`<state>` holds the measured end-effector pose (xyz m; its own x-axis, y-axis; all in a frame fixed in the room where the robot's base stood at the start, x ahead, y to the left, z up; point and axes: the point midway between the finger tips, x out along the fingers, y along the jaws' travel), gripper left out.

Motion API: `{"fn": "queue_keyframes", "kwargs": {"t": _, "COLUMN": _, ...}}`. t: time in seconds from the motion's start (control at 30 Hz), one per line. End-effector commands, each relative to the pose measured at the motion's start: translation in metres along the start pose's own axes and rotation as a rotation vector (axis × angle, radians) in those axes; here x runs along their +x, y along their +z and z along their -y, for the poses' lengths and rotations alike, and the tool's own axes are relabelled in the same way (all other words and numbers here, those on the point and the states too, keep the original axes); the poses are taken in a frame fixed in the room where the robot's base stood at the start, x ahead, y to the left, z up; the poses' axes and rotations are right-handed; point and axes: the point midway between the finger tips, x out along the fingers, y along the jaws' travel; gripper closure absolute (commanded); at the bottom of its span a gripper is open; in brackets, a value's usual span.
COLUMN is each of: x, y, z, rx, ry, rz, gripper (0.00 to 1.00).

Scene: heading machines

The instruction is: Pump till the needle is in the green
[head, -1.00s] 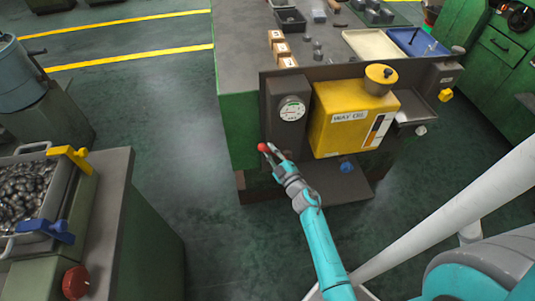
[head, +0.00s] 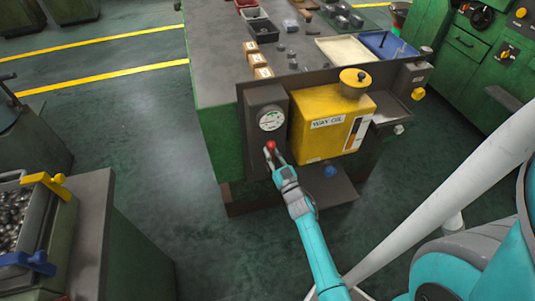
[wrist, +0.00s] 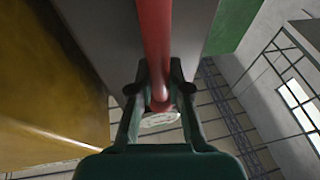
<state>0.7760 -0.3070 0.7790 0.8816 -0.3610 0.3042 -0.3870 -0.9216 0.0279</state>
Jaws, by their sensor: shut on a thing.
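The pump is a yellow tank marked WAY OIL (head: 318,138) on the front of the bench. A round white gauge (head: 271,119) sits on the dark panel left of it. Its face has some green, but the needle is too small to read. The red-knobbed pump lever (head: 270,145) is just below the gauge. My gripper (head: 272,154) is shut on the lever. In the wrist view the red lever (wrist: 154,45) passes between my two fingers (wrist: 158,88). Part of the gauge (wrist: 160,121) shows behind them, mostly hidden.
The bench top (head: 222,75) carries boxes, small parts and trays. A grey cabinet (head: 95,215) with a bin of metal parts (head: 12,215) stands at the left. A green machine (head: 485,65) is at the right. Open floor (head: 160,170) lies between the cabinet and the bench.

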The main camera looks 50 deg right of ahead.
Motion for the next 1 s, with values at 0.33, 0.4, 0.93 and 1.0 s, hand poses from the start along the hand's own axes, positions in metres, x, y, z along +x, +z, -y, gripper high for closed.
{"fn": "queue_keyframes", "kwargs": {"t": 0.33, "x": -0.0014, "y": 0.0008, "z": -0.0047, "rx": 0.043, "ry": 0.015, "rz": -0.007, "gripper": 1.00}}
{"fn": "queue_keyframes", "kwargs": {"t": 0.4, "x": -0.0014, "y": 0.0008, "z": -0.0049, "rx": 0.044, "ry": 0.015, "rz": -0.006, "gripper": 1.00}}
{"fn": "queue_keyframes", "kwargs": {"t": 0.93, "x": -0.0012, "y": 0.0004, "z": -0.0047, "rx": 0.042, "ry": 0.014, "rz": -0.007, "gripper": 0.57}}
{"fn": "queue_keyframes", "kwargs": {"t": 1.0, "x": -0.0012, "y": 0.0003, "z": -0.0046, "rx": 0.041, "ry": 0.014, "rz": -0.007, "gripper": 0.57}}
